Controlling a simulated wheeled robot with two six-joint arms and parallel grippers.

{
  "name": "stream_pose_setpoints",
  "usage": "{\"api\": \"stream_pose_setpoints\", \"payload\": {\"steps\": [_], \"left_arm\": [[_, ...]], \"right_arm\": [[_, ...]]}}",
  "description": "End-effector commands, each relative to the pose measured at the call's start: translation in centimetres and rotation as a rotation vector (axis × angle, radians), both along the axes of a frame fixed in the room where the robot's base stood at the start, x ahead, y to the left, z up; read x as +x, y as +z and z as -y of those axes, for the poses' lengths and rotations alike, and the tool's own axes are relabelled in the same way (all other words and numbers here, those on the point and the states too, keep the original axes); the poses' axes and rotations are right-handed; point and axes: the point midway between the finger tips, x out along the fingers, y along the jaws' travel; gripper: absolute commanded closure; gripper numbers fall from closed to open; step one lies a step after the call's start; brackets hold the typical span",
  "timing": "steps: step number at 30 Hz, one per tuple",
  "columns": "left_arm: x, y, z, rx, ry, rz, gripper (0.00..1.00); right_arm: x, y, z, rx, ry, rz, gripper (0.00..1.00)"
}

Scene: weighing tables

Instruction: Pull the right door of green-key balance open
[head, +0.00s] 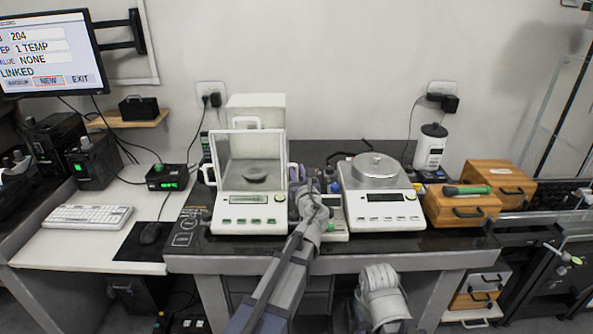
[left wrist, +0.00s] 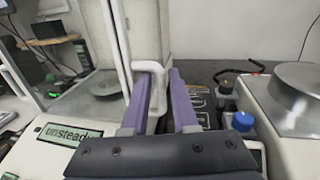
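The green-key balance (head: 249,212) stands left of centre on the dark table, with a clear glass draft shield and a round pan inside. Its display (left wrist: 62,136) reads "unsteady" in the left wrist view. The white handle (left wrist: 158,88) of its right door is between the purple fingers of my left gripper (left wrist: 160,100). The fingers stand apart around the handle, with a gap visible. My left gripper also shows in the head view (head: 304,188), at the balance's right side. I cannot tell whether the door is fully shut. My right gripper's fingers are not visible.
Small bottles with blue caps (left wrist: 242,121) stand between the balances. Wooden boxes (head: 461,207) are further right. A white box (head: 256,107) stands behind the green-key balance.

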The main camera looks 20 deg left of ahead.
Motion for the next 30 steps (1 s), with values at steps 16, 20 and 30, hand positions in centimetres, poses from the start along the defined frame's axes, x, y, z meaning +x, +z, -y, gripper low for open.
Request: {"api": "stream_pose_setpoints", "payload": {"steps": [16, 20, 30], "left_arm": [[1.00, -0.01, -0.53, -0.001, -0.001, 0.000, 0.93], [0.99, -0.01, -0.52, -0.001, 0.000, 0.000, 1.00], [0.98, -0.01, -0.53, -0.001, 0.000, 0.000, 1.00]], "right_arm": [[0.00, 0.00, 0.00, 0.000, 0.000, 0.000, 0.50], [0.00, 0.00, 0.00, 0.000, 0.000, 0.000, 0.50], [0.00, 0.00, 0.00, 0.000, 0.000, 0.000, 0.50]]}}
